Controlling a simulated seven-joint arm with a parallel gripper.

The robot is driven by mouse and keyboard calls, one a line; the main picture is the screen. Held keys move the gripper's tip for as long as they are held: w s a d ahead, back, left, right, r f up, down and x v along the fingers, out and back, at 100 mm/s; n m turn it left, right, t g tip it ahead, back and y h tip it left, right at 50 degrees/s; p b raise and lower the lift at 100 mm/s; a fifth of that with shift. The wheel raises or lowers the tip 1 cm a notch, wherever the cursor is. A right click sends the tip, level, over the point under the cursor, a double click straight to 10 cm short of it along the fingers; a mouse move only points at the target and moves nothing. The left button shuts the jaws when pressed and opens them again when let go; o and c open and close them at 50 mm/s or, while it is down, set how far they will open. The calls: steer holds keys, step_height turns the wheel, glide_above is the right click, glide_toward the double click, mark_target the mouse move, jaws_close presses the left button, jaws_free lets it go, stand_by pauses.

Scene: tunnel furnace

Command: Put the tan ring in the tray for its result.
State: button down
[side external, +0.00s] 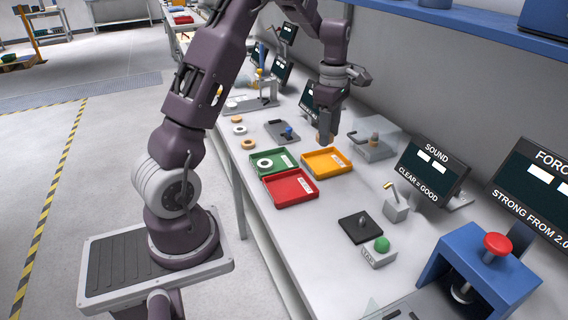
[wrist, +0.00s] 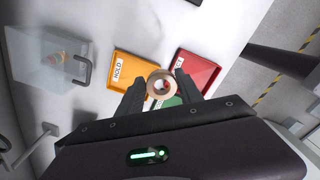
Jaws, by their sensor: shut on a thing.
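My gripper (side external: 325,136) is shut on the tan ring (wrist: 160,83), which sits between the two fingertips in the wrist view. In the side view the gripper hangs above the bench, just behind the orange tray (side external: 342,168), and the ring is mostly hidden by the fingers. The orange tray is labelled HOLD in the wrist view (wrist: 141,72). A green tray (side external: 285,169) holds a white ring (side external: 265,163). A red tray (side external: 299,199) is in front of the green one and looks empty apart from a label.
Other rings (side external: 248,144) lie on the bench left of the green tray. A clear-covered station (side external: 376,143) stands right of the gripper. A SOUND screen (side external: 431,168), a black pad (side external: 360,228), a green button (side external: 382,244) and a blue press (side external: 480,262) stand nearer the camera.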

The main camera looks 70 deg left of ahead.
mark_target(286, 162)
steer(key=s+a+f+n, duration=0.2)
steer(key=s+a+n, duration=0.1)
steer(key=a+n, duration=0.3)
steer(key=s+a+f+n, duration=0.2)
steer(key=s+a+n, duration=0.1)
steer(key=a, duration=0.5)
step_height(286, 162, down, 10)
steer(key=shift+d+r, duration=0.1)
steer(key=shift+n, duration=0.3)
steer(key=c, duration=0.8)
jaws_free()
